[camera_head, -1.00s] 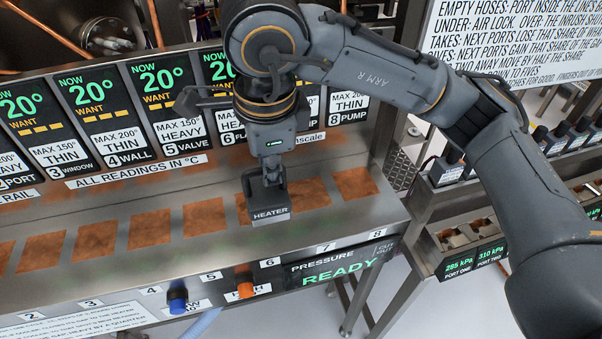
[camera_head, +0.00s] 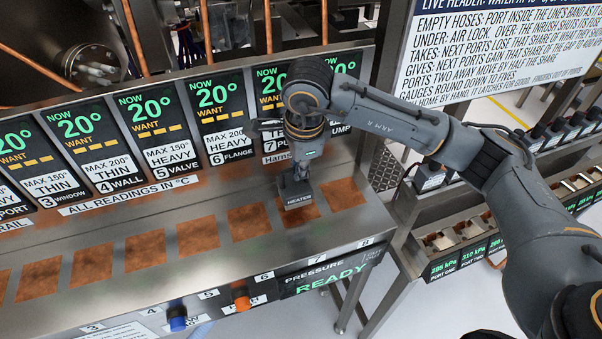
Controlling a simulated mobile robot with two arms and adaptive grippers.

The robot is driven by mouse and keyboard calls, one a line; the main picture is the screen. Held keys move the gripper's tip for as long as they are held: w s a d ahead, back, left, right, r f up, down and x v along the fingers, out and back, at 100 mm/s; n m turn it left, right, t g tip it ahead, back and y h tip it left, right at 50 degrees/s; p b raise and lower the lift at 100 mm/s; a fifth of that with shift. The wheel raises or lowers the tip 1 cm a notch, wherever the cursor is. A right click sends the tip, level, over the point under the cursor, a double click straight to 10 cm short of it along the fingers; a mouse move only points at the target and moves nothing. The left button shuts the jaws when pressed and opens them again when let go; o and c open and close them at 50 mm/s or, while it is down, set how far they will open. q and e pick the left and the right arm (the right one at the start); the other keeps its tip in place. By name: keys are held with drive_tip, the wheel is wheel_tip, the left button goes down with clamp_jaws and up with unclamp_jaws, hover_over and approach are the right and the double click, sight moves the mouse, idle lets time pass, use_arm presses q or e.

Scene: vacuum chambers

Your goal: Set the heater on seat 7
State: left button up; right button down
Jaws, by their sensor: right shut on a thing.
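The heater (camera_head: 298,200) is a small dark block with a light "HEATER" label on its front. My right gripper (camera_head: 294,180) is shut on its top, pointing down. The heater overlaps the back part of seat 7 (camera_head: 298,214), a copper square behind the front-edge number 7. I cannot tell whether it touches the seat or hovers just above it. Part of seat 7 shows below and beside the heater. My left gripper is not in view.
Bare copper seats 6 (camera_head: 249,220) and 8 (camera_head: 343,194) lie on either side. The upright display panel (camera_head: 215,115) stands close behind my gripper. Blue (camera_head: 177,317) and orange (camera_head: 241,298) knobs are on the bench front. Pressure reads "READY".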

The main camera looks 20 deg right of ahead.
sight(294, 183)
drive_tip(key=shift+w+d+f, duration=0.15)
drive_tip(key=shift+d+f, duration=0.1)
wheel_tip(294, 183, down, 3)
drive_tip(key=shift+w+d+r+p, duration=0.1)
drive_tip(key=shift+r+p, duration=0.1)
drive_tip(key=shift+p, duration=0.3)
drive_tip(key=shift+w+f, duration=0.1)
drive_tip(key=shift+f, duration=0.4)
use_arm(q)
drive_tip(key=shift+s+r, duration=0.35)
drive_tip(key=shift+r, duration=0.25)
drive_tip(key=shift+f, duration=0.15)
use_arm(e)
drive_tip(key=c, duration=1.4)
unclamp_jaws()
drive_tip(key=shift+f, duration=0.1)
